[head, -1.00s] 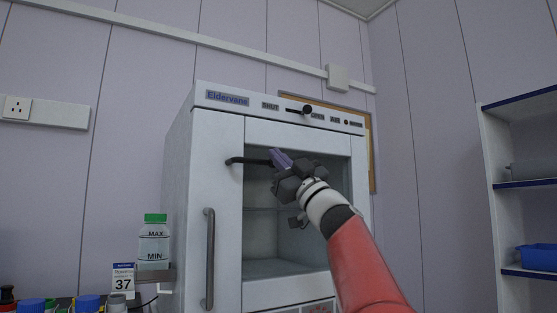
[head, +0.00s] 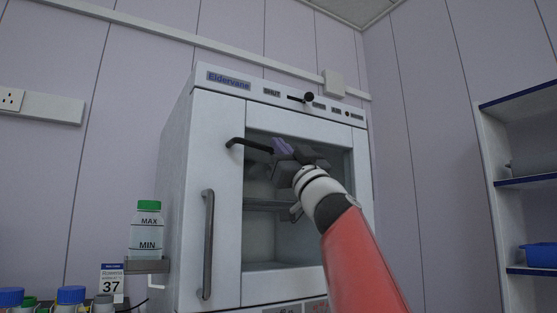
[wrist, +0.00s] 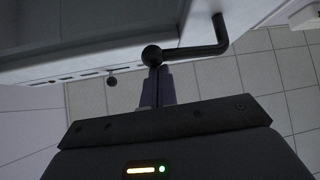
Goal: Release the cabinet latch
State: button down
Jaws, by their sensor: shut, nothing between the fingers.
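The white cabinet (head: 220,150) labelled "Eldervane" has a dark bent lever (head: 245,144), taken as the latch, on the upper left of its front. In the wrist view the lever (wrist: 195,50) ends in a round knob (wrist: 152,55). My gripper (head: 280,147) is at the lever's right end in the head view. In the wrist view my gripper (wrist: 156,70) has its fingers together, their tips right at the knob. The knob is not between them. I cannot tell if they touch it.
A vertical handle (head: 207,245) is on the cabinet front, below the lever. A black knob (head: 308,98) sits in a slot on the top panel. A green-capped bottle (head: 149,232) stands on a side bracket. Shelves (head: 520,183) are at the right.

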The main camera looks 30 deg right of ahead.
jog(key=a+f+m+g+h+b, duration=0.2)
jog(key=f+m+g+h, duration=0.1)
jog(key=m+h, duration=0.6)
jog(key=a+f+m+g+h+b, duration=0.2)
jog(key=f+m+g+h, duration=0.1)
jog(key=m+h, duration=0.7)
jog(key=shift+a+f+m+b, duration=0.2)
jog(key=shift+m+b, duration=0.1)
jog(key=shift+m, duration=1.2)
jog(key=shift+s, duration=0.1)
